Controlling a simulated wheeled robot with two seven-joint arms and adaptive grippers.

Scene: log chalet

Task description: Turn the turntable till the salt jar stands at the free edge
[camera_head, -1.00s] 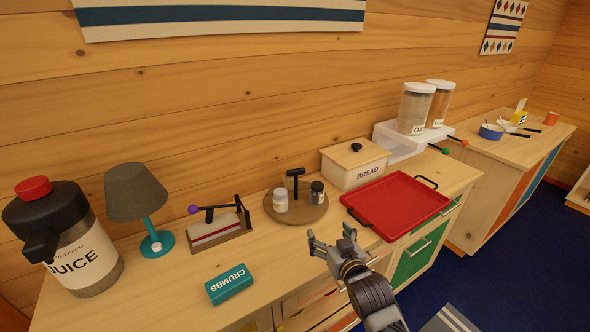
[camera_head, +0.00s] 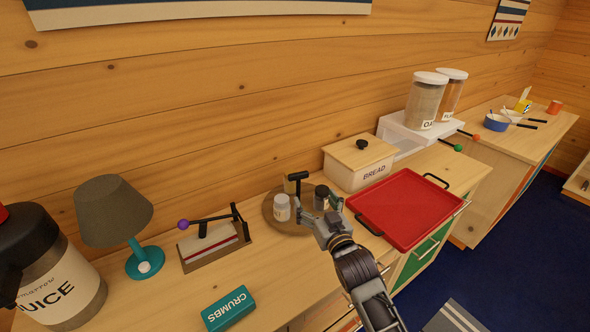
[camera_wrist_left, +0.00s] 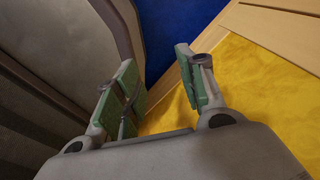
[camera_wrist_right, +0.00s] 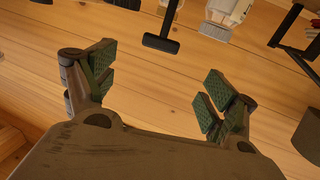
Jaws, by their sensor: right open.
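The round brown turntable (camera_head: 294,227) stands on the counter with a black T-shaped handle (camera_head: 298,177). A white jar (camera_head: 282,208) stands at its left front, and a dark jar (camera_head: 321,197) at its right. A yellowish item (camera_head: 290,186) is behind, partly hidden by the handle. The jar labels are too small to read. My right gripper (camera_head: 323,213) is open at the turntable's right front, close before the dark jar; contact cannot be told. In the right wrist view the handle (camera_wrist_right: 160,43) and white jar (camera_wrist_right: 225,14) lie beyond the open fingers. My left gripper (camera_wrist_left: 160,70) is open and empty.
A red tray (camera_head: 400,208) is close right of my right gripper. A bread box (camera_head: 357,170) stands behind it. Left are a lever device (camera_head: 212,247), a lamp (camera_head: 113,212) and a juice jug (camera_head: 60,275). A teal crumbs box (camera_head: 228,308) lies in front.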

